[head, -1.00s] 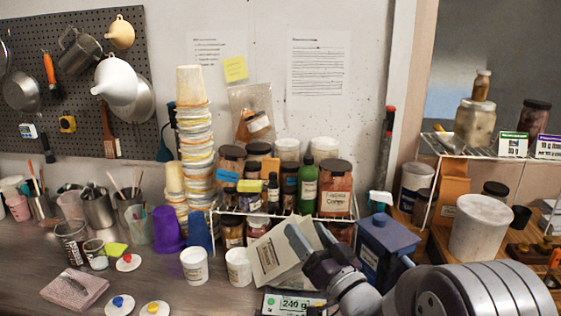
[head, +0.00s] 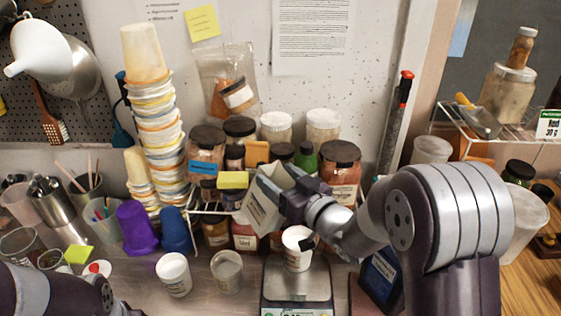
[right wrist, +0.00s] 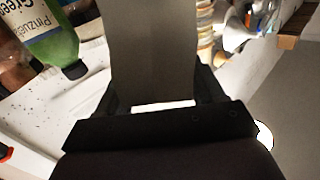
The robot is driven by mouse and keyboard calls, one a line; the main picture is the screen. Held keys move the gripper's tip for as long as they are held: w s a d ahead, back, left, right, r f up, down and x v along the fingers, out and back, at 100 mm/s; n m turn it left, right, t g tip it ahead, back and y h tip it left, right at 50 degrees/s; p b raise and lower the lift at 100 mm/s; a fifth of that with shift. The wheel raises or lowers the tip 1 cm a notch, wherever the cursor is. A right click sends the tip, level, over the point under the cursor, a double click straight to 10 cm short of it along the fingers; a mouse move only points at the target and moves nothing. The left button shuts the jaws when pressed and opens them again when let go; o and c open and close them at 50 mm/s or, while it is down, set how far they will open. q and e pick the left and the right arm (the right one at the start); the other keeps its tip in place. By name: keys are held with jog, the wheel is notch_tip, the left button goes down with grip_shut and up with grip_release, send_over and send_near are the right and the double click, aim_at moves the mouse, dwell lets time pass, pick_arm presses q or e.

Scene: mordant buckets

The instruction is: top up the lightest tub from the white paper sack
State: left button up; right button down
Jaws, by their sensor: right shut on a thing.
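The white paper sack (head: 264,208) is gripped in my right gripper (head: 291,203) and tilted in the air, above and left of a white tub (head: 297,258). That tub stands on the scale (head: 285,285), whose readout is cut off by the bottom edge. I cannot see any powder falling. In the right wrist view a broad grey face of the sack (right wrist: 152,50) fills the space between the fingers. My left arm shows at bottom left, but its gripper is out of frame.
A wire rack with jars (head: 340,170) stands close behind the sack. A stack of used cups (head: 156,110) and purple (head: 136,221) and blue cups (head: 175,230) stand left. A dark blue box (head: 382,278) is right of the scale. A green bottle (right wrist: 50,40) is near in the wrist view.

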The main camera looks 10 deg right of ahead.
jog(key=g+p, duration=0.1)
jog(key=p, duration=0.1)
jog(key=n+g+h+p, duration=0.1)
jog(key=p, duration=0.2)
jog(key=shift+w+a+r, duration=0.15)
jog(key=shift+w+r, duration=0.1)
jog(key=shift+r, duration=0.15)
jog(key=shift+s+n+h, duration=0.1)
jog(key=shift+n+h, duration=0.2)
jog(key=shift+h, duration=0.1)
jog(key=shift+f+g+p, duration=0.2)
jog(key=shift+g+p, duration=0.2)
jog(key=shift+p, duration=0.05)
jog(key=shift+w+f, duration=0.25)
jog(key=shift+f, duration=0.05)
jog(key=shift+s+r, duration=0.1)
jog(key=shift+s, duration=0.05)
